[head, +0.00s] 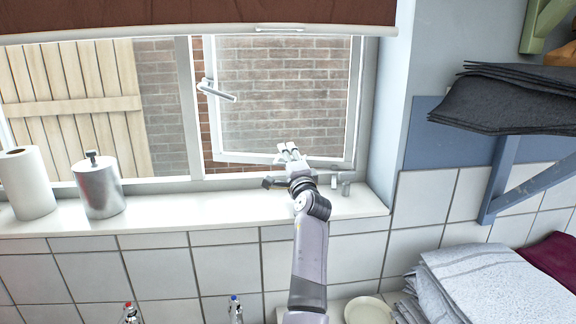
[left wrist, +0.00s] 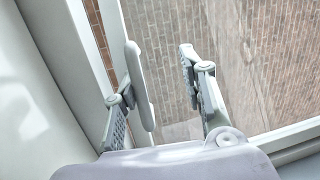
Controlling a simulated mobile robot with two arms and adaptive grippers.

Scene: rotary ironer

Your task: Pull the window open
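The window is in the upper middle of the head view. Its right sash (head: 352,100) has a white frame and stands ajar, with a strip of clearer red brick showing between its left edge and the middle post. A grey lever handle (head: 218,92) sits on the sash's left side and points right. My left gripper (head: 290,150) is in front of the sash's lower rail, below and right of the handle. Whether a finger touches the frame is unclear. My right gripper is out of view.
A white sill (head: 235,203) runs below the window, with a paper roll (head: 27,184) and a metal canister (head: 99,186) at left. A dark red blind (head: 150,14) hangs above. Shelves with dark cloths (head: 505,100) and folded grey towels (head: 490,290) are at right.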

